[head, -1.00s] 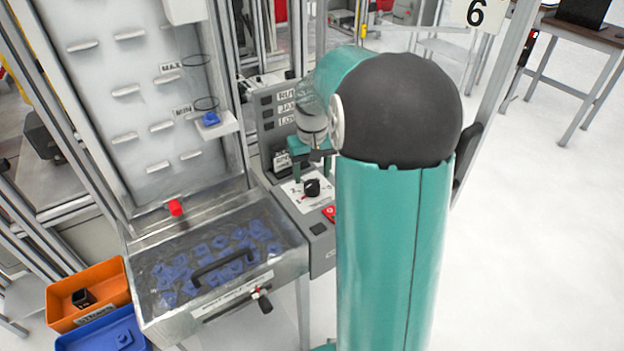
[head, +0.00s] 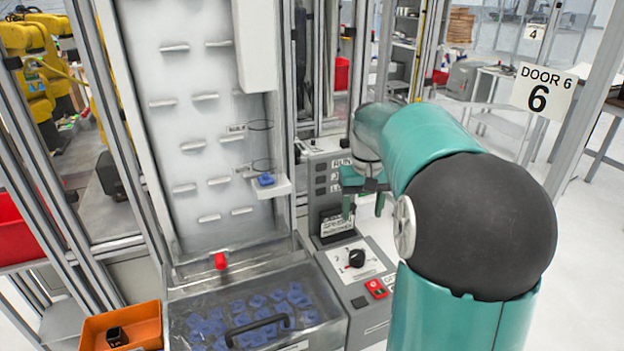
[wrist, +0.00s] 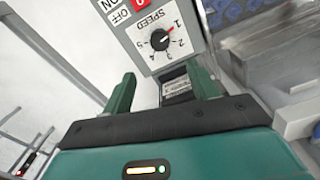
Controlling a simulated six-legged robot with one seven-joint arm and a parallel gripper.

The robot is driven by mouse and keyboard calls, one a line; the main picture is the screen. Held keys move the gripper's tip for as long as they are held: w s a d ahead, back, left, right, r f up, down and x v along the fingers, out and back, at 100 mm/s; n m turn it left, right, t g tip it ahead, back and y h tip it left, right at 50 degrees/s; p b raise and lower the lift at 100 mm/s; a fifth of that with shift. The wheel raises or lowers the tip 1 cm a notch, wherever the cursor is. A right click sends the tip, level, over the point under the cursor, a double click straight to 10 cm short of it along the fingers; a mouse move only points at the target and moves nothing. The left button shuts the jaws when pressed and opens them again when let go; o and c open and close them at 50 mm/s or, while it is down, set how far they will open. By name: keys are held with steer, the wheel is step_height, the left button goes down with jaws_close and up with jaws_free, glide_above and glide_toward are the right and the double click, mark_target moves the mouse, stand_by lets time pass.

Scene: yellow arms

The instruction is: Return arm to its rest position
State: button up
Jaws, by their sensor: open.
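My gripper (head: 364,205) is in front of the control panel in the head view, its green fingers pointing down above the black speed knob (head: 356,258). In the wrist view my gripper (wrist: 160,90) shows two green fingers apart with nothing between them. The speed dial (wrist: 160,40) lies beyond the fingertips there, apart from them. My teal arm with its black joint fills the right of the head view.
A clear-lidded bin (head: 250,318) of blue parts stands left of the control panel (head: 372,285). An orange box (head: 150,325) is at lower left. A white pegged board (head: 195,130) rises behind the bin. Door 6 frame posts stand at right.

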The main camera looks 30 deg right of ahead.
steer(key=shift+a, duration=0.1)
steer(key=s+a+r+n+t, duration=0.1)
steer(key=s+a+r, duration=0.15)
steer(key=a, duration=0.35)
steer(key=s+a+r+n+t, duration=0.1)
steer(key=s+a+r, duration=0.1)
steer(key=s+a, duration=0.35)
steer(key=s+a+f+n+t, duration=0.1)
steer(key=s+a+f+t, duration=0.2)
steer(key=s+a, duration=0.7)
steer(key=shift+a+f+n+t, duration=0.25)
steer(key=shift+a+n+t, duration=0.05)
steer(key=shift+a, duration=0.2)
steer(key=shift+d, duration=0.15)
